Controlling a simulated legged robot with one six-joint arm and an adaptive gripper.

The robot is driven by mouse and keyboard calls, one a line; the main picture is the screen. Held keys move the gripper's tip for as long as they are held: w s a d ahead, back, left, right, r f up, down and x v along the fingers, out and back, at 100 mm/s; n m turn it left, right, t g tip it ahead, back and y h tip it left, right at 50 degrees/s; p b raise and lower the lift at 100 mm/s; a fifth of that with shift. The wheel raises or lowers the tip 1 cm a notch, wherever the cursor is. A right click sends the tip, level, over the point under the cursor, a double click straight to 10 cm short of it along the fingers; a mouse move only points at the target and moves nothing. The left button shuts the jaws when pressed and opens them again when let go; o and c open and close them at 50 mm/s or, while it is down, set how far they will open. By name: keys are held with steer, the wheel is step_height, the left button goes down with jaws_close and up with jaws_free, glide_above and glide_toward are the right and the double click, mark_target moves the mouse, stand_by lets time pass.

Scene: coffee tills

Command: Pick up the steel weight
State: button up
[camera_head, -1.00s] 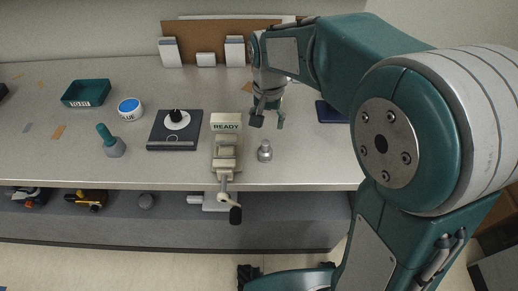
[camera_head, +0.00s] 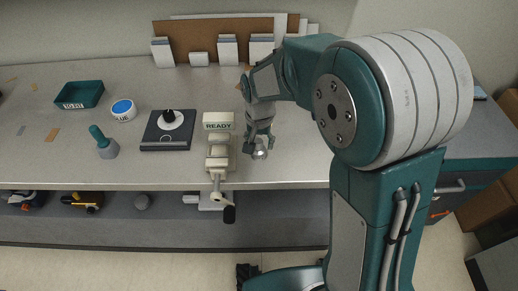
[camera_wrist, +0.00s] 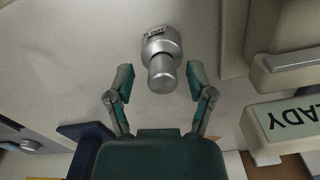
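The steel weight (camera_wrist: 161,52) is a small silver cylinder with a narrower knob, standing on the counter just right of the READY device. A label on its side is partly seen in the wrist view. My gripper (camera_wrist: 157,80) is open, with one finger on either side of the knob end and gaps to both. In the head view my gripper (camera_head: 261,148) is low over the counter at the weight (camera_head: 260,153), which is partly covered by the fingers.
The READY device (camera_head: 218,150) with a lever stands close left of the gripper. Further left are a black square base with a knob (camera_head: 167,130), a blue-topped tub (camera_head: 123,110), a teal-handled tool (camera_head: 104,142) and a teal tray (camera_head: 79,94). Paper stacks (camera_head: 228,50) line the back.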

steer(key=shift+a, duration=0.1)
jaws_close()
steer(key=shift+a, duration=0.1)
